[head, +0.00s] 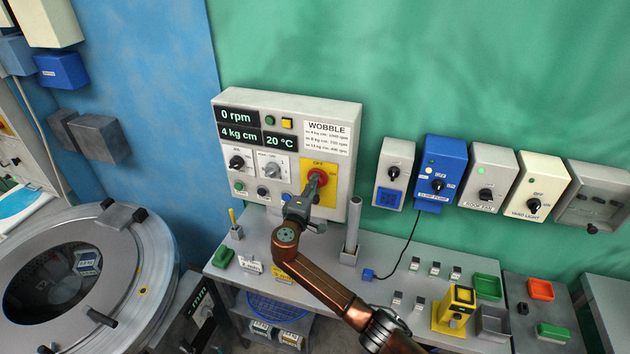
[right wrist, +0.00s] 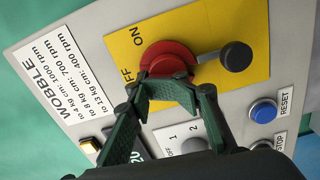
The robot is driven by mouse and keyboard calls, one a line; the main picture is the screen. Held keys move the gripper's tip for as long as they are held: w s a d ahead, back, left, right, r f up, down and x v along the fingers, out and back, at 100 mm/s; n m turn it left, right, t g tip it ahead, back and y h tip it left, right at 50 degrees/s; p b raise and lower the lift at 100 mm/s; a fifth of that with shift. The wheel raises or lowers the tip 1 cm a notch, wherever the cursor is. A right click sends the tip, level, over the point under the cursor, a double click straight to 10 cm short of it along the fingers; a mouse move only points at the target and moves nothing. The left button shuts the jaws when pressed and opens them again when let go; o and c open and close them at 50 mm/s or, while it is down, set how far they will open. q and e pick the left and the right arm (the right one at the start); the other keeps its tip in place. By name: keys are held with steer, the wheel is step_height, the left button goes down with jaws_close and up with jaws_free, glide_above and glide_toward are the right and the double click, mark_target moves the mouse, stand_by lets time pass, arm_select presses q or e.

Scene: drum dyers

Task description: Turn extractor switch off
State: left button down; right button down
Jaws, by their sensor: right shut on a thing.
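A light grey control panel (head: 231,161) marked WOBBLE stands on the bench. On its yellow plate (head: 331,197) is a red rotary switch (head: 316,177), which also shows in the right wrist view (right wrist: 168,60). The plate (right wrist: 225,25) carries OFF and ON marks, and a dark round-ended handle (right wrist: 236,56) sticks out from the switch. My right gripper (head: 304,203) is in front of the switch, its green-padded fingers (right wrist: 170,91) closed on the red part. The fingers hide part of the switch. No "extractor" label is readable. My left gripper is out of view.
Several switch boxes hang to the right, including a blue SUMP PUMP box (head: 440,160) and a ROOF FAN box (head: 491,165). A metal post (head: 352,225) stands close to my right arm. Small items and a yellow device (head: 440,315) lie on the bench. A drum machine (head: 150,255) stands left.

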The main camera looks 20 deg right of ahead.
steer(key=f+n+p, duration=0.1)
steer(key=n+p, duration=0.1)
steer(key=n, duration=0.1)
steer(key=shift+s+a+f+n, duration=0.1)
steer(key=shift+f+n, duration=0.2)
steer(key=shift+f, duration=0.15)
stand_by(0.3)
steer(key=c, duration=1.9)
jaws_free()
steer(key=o, duration=0.5)
steer(key=shift+d, duration=0.2)
steer(key=shift+c, duration=0.2)
steer(key=shift+o, duration=0.4)
steer(key=shift+r, duration=0.3)
steer(key=shift+r, duration=0.15)
steer(key=shift+a, duration=0.1)
